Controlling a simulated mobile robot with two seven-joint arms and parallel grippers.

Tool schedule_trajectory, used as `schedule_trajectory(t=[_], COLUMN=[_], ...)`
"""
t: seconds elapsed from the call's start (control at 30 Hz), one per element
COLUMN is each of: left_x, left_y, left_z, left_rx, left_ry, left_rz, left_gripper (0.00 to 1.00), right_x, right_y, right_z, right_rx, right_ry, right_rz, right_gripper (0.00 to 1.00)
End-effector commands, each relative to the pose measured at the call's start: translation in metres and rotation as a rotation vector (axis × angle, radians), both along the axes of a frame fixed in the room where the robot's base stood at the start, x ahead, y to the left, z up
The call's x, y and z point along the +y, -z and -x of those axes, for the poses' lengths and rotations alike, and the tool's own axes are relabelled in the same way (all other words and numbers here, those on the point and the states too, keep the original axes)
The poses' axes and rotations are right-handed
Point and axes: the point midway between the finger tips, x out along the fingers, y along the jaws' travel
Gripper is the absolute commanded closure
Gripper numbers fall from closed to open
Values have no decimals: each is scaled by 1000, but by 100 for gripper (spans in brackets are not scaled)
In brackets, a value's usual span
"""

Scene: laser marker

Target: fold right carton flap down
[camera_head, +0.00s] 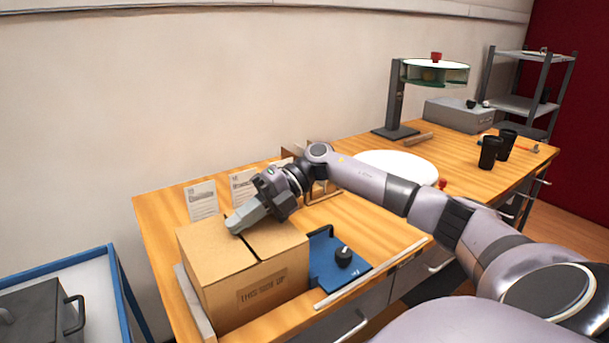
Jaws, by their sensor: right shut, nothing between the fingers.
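A brown cardboard carton (245,289) stands near the left end of the wooden table, with "THIS SIDE UP" printed on its front. Its top looks covered: a left top panel (209,251) and a right top panel (280,238) lie about flat, with a dark seam between them. My right gripper (236,226) is shut and empty. Its fingertips are over the top of the carton near the back of the seam, and I cannot tell whether they touch it. The gripper hides part of the carton's back top edge. My left gripper is not in view.
A blue plate with a black knob (343,257) lies just right of the carton. White cards (201,200) stand behind it. A white disc (397,167), black cups (490,152) and a laser marker stand (394,105) are farther right. A blue-edged cart (113,262) is at left.

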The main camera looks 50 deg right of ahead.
Motion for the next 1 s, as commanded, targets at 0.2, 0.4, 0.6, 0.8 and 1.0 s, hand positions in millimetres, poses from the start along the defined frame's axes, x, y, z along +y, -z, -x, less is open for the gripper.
schedule_trajectory(t=[0.2, 0.4, 0.6, 0.8, 1.0], left_x=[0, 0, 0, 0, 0], left_y=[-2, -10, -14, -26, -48], left_z=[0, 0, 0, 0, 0], left_rx=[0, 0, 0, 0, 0], left_ry=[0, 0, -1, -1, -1], left_rz=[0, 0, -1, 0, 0], left_gripper=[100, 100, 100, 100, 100], right_x=[0, 0, 0, -1, -3], right_y=[-3, -13, -18, -32, -67], right_z=[0, 0, 0, 1, 2], right_rx=[0, -1, 0, -1, -5], right_ry=[0, 0, 0, 1, 3], right_rz=[-1, -1, -1, -1, -1], right_gripper=[100, 100, 100, 100, 100])
